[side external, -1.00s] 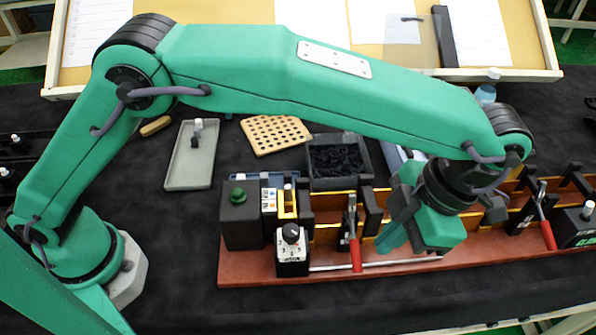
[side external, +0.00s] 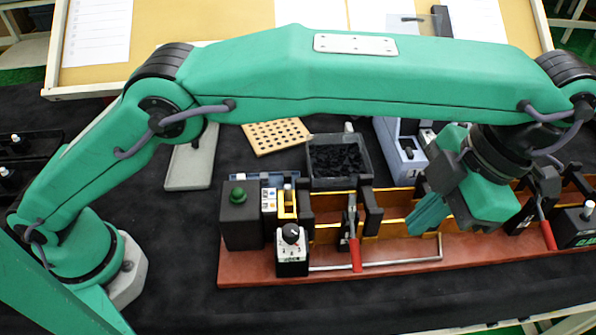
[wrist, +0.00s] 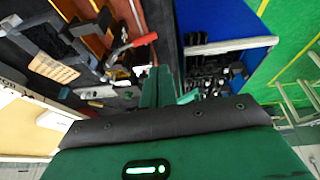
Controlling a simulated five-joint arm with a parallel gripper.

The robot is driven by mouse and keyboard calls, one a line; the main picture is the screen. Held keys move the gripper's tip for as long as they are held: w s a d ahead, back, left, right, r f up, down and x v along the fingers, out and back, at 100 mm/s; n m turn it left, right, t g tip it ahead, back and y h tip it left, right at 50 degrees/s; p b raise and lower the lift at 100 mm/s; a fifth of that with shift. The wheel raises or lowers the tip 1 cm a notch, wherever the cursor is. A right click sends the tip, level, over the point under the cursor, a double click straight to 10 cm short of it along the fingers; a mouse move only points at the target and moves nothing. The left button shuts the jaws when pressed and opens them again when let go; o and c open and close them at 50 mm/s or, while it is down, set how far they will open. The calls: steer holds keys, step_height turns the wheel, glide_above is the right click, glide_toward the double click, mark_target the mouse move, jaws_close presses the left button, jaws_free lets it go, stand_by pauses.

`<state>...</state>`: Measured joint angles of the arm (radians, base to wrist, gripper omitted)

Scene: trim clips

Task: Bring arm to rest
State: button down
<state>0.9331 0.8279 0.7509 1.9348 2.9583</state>
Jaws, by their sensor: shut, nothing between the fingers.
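My gripper (side external: 428,213) is shut and empty. In the side external view it hangs at the right, in front of the right part of the fixture on the red-brown base board (side external: 400,256). Its fingers point down and to the left, above the board and apart from it as far as I can tell. In the wrist view my gripper's green fingers (wrist: 165,88) are together with nothing between them. The fixture has yellow-edged rails, black clamps and red-handled levers (side external: 355,254). A bin of black clips (side external: 338,160) stands behind it.
A black box with a green button (side external: 240,215) and a dial box (side external: 292,250) stand at the board's left end. A perforated tan block (side external: 275,135) and a grey tray (side external: 188,165) lie behind. The dark cloth in front of the board is clear.

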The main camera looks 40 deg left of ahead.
steer(key=w+a+r+n+t+h, duration=0.2)
steer(key=a+r+n, duration=0.2)
steer(key=a+n, duration=0.8)
steer(key=w+a+r+n+t+h, duration=0.15)
steer(key=a+r+n, duration=0.35)
steer(key=a+n, duration=0.65)
steer(key=s+a+f+n+t, duration=0.2)
steer(key=s+a+f+n, duration=0.2)
steer(key=a+n, duration=0.6)
steer(key=s+a+f+n+t, duration=0.2)
steer(key=s+a+f+n, duration=0.2)
steer(key=s+a+n, duration=0.5)
steer(key=shift+a+n, duration=0.35)
steer(key=shift+n, duration=0.7)
